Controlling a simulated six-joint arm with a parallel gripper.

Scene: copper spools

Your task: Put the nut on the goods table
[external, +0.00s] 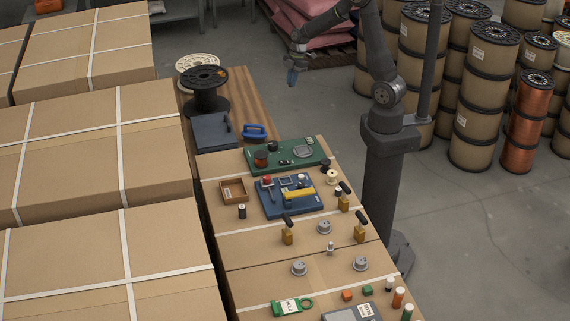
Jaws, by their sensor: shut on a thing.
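My gripper (292,76) is at the top middle of the external view, in the air to the right of the wooden table's far end. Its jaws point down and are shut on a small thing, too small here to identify. I cannot make out a nut for sure anywhere. A wooden table top (243,88) carries a black spool (205,88), a dark flat plate (214,132) and a blue item (254,131). No label shows which surface is the goods table.
Cardboard-topped surfaces in front hold a green board (318,157), a blue board (274,210), a brown tray (234,190) and several small parts. Large strapped cartons (90,150) fill the left. Stacked spools (482,90) stand at right. Grey floor (490,230) is open at lower right.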

